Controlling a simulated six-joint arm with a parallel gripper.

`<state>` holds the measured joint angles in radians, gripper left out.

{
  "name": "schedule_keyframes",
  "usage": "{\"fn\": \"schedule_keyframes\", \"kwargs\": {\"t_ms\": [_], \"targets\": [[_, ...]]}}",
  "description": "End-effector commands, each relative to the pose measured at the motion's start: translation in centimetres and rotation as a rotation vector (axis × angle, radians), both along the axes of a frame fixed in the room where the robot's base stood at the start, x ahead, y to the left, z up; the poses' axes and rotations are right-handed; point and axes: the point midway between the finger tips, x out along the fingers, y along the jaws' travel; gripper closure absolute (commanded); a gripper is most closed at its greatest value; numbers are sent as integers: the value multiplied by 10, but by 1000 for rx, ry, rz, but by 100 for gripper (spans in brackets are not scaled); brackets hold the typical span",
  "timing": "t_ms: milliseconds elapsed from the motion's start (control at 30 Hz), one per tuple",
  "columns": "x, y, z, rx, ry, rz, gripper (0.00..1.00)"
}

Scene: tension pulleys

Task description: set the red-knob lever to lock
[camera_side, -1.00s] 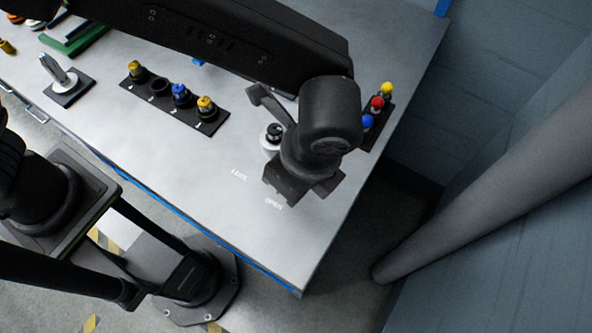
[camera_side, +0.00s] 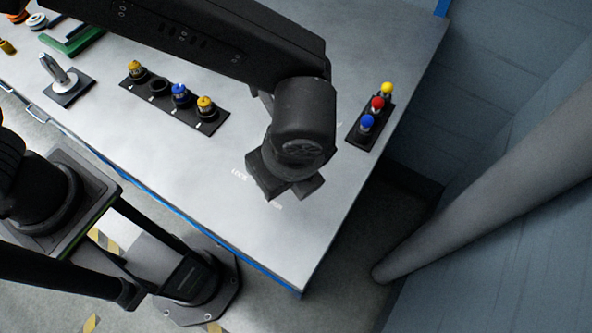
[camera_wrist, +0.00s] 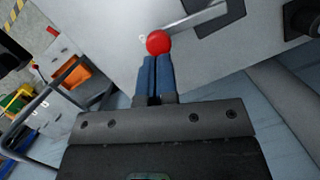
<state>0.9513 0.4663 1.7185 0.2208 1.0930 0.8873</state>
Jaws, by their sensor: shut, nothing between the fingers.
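In the wrist view the lever's red knob (camera_wrist: 158,42) is a glossy ball at the end of a thin metal rod (camera_wrist: 190,19), which runs up and right to a dark plate (camera_wrist: 222,14). My gripper (camera_wrist: 158,59) is shut and empty. Its two blue fingers lie side by side, with their tips right at the near side of the knob; I cannot tell whether they touch it. In the side view my wrist hides the lever and fingertips. The white LOCK lettering (camera_side: 239,174) shows left of my wrist, and the OPEN lettering (camera_side: 276,204) is partly covered below it.
A dark strip (camera_side: 357,137) with yellow, red and blue knobs stands to the right of my wrist. Another strip (camera_side: 213,127) with several yellow and blue knobs is on the left. The table's front corner is bare.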

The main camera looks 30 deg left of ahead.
Motion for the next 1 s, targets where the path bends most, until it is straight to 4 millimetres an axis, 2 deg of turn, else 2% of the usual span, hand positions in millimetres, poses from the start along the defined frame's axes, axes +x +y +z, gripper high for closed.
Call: {"fn": "schedule_keyframes", "kwargs": {"t_ms": [700, 800, 1000], "targets": [[7, 47, -1, 3, 1, -608, 100], [9, 51, -1, 2, 1, -663, 100], [12, 55, -1, 2, 2, -658, 100]]}}
